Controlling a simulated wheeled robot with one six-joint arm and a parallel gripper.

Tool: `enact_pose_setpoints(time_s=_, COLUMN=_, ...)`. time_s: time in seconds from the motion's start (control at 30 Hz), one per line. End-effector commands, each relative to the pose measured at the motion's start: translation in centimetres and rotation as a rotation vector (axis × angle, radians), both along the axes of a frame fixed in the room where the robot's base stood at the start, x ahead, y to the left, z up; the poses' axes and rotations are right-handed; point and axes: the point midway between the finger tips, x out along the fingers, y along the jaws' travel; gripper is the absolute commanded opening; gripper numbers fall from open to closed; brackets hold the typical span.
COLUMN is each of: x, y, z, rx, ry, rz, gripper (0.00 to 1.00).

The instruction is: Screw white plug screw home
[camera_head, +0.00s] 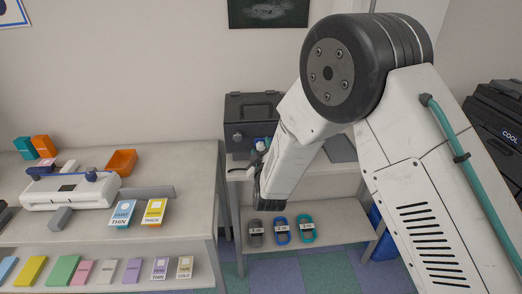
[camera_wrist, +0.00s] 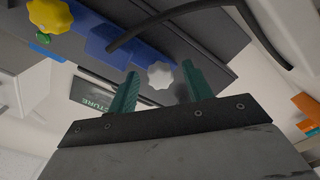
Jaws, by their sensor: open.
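The white plug screw (camera_wrist: 160,75) has a lobed head and shows in the wrist view between the tips of my gripper's two teal fingers. My gripper (camera_wrist: 160,69) is open, with a gap on each side of the screw head. I cannot tell how deep the screw sits, or whether the fingertips reach around its head. In the head view, my arm partly covers the front of a dark grey machine (camera_head: 247,108) on the shelf unit.
A yellow lobed knob (camera_wrist: 50,15) sits on the machine beside a blue part (camera_wrist: 108,36). A black cable (camera_wrist: 165,15) curves close past the fingers. In the head view, several coil-like items lie on the lower shelf (camera_head: 335,213). A bench with a white device (camera_head: 70,192) stands left.

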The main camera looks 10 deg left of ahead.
Motion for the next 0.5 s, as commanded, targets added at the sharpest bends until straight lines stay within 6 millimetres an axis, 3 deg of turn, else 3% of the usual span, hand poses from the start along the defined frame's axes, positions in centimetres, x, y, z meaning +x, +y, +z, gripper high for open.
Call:
enact_pose_setpoints(time_s=0.17, x=-0.01, y=0.0, z=-0.01, rx=0.0, ry=0.0, rz=0.0, gripper=0.5)
enact_pose_setpoints(time_s=0.3, x=-0.03, y=0.01, z=-0.01, rx=0.0, ry=0.0, rz=0.0, gripper=0.11)
enact_pose_setpoints(time_s=0.33, x=-0.04, y=0.02, z=0.0, rx=0.0, ry=0.0, rz=0.0, gripper=0.05)
enact_pose_setpoints(time_s=0.5, x=-0.05, y=0.04, z=-0.01, rx=0.003, ry=0.001, rz=0.0, gripper=0.06)
